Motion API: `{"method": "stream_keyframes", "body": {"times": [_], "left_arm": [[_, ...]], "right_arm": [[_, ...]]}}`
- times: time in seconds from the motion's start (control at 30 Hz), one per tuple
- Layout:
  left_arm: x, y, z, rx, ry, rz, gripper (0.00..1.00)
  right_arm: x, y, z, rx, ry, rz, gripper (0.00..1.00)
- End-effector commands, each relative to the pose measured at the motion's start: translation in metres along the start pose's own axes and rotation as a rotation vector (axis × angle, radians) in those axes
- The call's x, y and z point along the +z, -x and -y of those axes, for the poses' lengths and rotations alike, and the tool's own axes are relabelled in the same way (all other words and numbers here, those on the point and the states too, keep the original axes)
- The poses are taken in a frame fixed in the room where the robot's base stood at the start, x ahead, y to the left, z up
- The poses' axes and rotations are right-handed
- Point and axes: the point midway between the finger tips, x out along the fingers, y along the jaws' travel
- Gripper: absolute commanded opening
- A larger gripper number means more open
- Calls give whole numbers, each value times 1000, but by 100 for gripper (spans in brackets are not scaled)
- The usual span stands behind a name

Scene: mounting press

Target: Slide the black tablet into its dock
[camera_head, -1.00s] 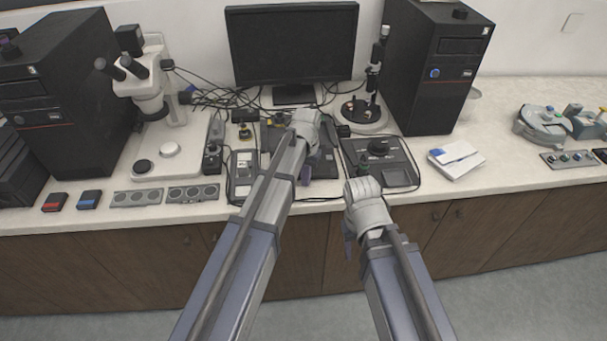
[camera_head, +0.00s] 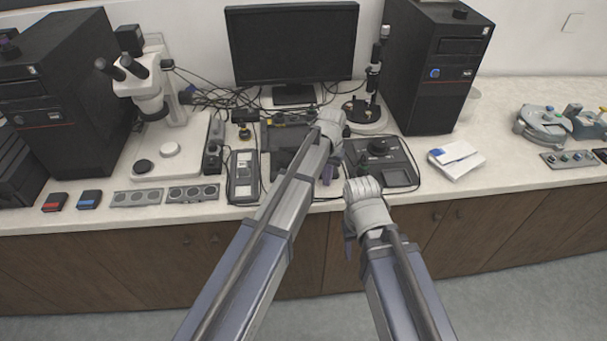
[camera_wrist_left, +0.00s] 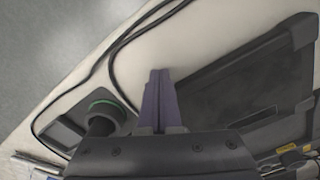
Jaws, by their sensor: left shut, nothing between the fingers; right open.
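A flat black tablet (camera_head: 285,158) lies at the middle of the bench below the monitor, partly hidden by my left arm. In the left wrist view the dark flat panel (camera_wrist_left: 255,85) sits along a raised black frame, its dock (camera_wrist_left: 303,30). I cannot tell exactly where tablet and dock meet. My left gripper (camera_head: 326,178) is shut and empty, just right of the tablet. Its purple fingers (camera_wrist_left: 160,95) show together, apart from the panel's near edge. My right gripper (camera_head: 348,246) is open, in front of the bench edge; its fingertips are hard to make out.
A black control box (camera_head: 398,178) with a knob stands right of my left gripper; its green-ringed knob (camera_wrist_left: 103,110) shows in the wrist view. Loose black cables (camera_wrist_left: 125,45) run across the bench. A handheld meter (camera_head: 243,180) lies left. Bench space is free around the white booklet (camera_head: 456,158).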

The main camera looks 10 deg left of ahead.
Motion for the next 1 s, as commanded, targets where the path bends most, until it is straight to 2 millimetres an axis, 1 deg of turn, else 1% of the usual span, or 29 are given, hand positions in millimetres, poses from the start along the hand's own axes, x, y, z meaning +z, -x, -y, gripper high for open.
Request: {"method": "stream_keyframes", "body": {"times": [0.13, 0.47, 0.67, 1.0], "left_arm": [[-4, 0, -6, 0, 0, 0, 0], [-4, 0, -7, 0, 0, 0, 0], [-8, 0, -4, 0, 0, 0, 0], [-22, 0, 4, 0, 1, 0, 0]], "right_arm": [[0, 0, 0, 0, 0, 0, 50], [0, 0, 0, 0, 0, 0, 50], [0, 0, 0, 0, 0, 0, 50], [0, 0, 0, 0, 0, 0, 50]]}}
